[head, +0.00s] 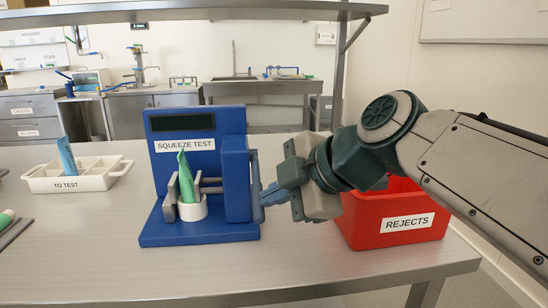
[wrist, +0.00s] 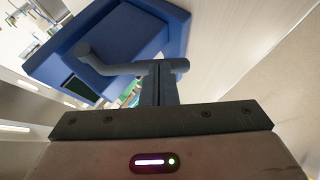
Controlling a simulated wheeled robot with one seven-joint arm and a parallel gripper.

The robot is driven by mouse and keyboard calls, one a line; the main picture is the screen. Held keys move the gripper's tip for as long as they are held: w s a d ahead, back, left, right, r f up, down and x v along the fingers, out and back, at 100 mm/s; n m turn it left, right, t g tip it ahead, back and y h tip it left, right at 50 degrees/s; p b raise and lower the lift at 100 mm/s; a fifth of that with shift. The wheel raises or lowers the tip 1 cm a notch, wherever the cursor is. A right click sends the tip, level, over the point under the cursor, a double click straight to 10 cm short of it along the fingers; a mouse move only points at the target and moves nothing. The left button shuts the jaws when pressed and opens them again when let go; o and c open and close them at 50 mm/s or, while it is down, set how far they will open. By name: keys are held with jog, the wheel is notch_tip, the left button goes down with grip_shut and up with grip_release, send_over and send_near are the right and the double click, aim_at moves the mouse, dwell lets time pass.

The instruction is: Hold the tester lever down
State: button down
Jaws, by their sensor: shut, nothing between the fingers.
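The blue squeeze tester (head: 160,240) stands on the metal table, its display (head: 182,123) dark. A green tube (head: 186,178) stands slightly tilted in the white cup (head: 193,211), between the tester's grey jaws. The grey lever (head: 255,175) is on the tester's right side. In the wrist view the lever (wrist: 122,69) is a bent grey bar crossing above my fingertips. My gripper (head: 264,196) is shut and empty, its fingertips at the lever. The fingers also show in the wrist view (wrist: 158,72). I cannot tell whether they press on the lever or only sit close to it.
A red REJECTS bin (head: 365,222) stands right of the tester, partly behind my arm. A white TO TEST tray (head: 112,183) with a blue tube (head: 67,155) stands at the left. A grey item (head: 14,230) lies at the left edge. The table's front is clear.

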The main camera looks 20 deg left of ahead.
jog(key=shift+r, duration=0.15)
jog(key=shift+r+p, duration=0.4)
jog(key=shift+r, duration=0.45)
jog(key=shift+d+r, duration=0.25)
jog(key=w+r+p+v, duration=0.1)
jog(key=p+v, duration=0.2)
jog(key=v, duration=1)
jog(key=shift+a+p, duration=0.2)
jog(key=shift+p, duration=0.1)
jog(key=shift+r, duration=0.1)
